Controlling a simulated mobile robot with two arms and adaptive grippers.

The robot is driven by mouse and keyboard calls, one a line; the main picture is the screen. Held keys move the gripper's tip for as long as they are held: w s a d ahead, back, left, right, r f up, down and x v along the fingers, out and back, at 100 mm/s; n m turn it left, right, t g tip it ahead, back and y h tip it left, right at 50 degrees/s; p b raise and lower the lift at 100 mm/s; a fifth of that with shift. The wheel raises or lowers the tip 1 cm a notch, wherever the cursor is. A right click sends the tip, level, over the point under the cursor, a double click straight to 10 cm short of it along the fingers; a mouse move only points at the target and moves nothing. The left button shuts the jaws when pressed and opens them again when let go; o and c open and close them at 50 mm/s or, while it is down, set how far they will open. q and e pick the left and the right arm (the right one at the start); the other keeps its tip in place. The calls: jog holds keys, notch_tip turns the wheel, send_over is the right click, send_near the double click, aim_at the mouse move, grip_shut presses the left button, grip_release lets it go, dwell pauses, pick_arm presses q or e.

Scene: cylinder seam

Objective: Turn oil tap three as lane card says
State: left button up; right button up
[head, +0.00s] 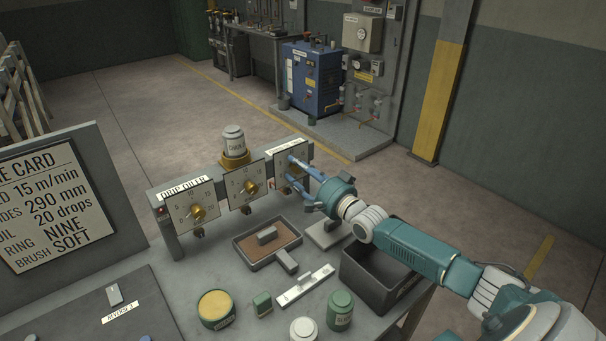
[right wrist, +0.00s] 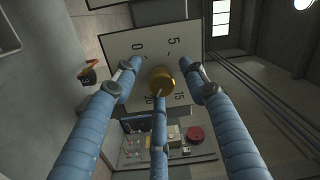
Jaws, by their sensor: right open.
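The lane card (head: 50,205) stands at the left; its oil line reads 20 drops, its left edge cut off. The drip oiler carries three square dials in a row, each with a brass knob. My right gripper (head: 290,168) is at the third dial (head: 281,163), the rightmost. In the right wrist view, this dial plate (right wrist: 120,48) shows 0, 5, 15 and 20. My three blue fingers are spread open around its brass knob (right wrist: 161,77); the lower finger overlaps its edge, and I cannot tell whether they touch. My left gripper is not in view.
The first dial (head: 182,209) and second dial (head: 236,181) stand left of my gripper.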

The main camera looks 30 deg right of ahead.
jog(key=s+d, duration=0.1)
jog(key=s, duration=1.1)
jog(key=shift+f, duration=0.25)
jog(key=shift+r, duration=0.1)
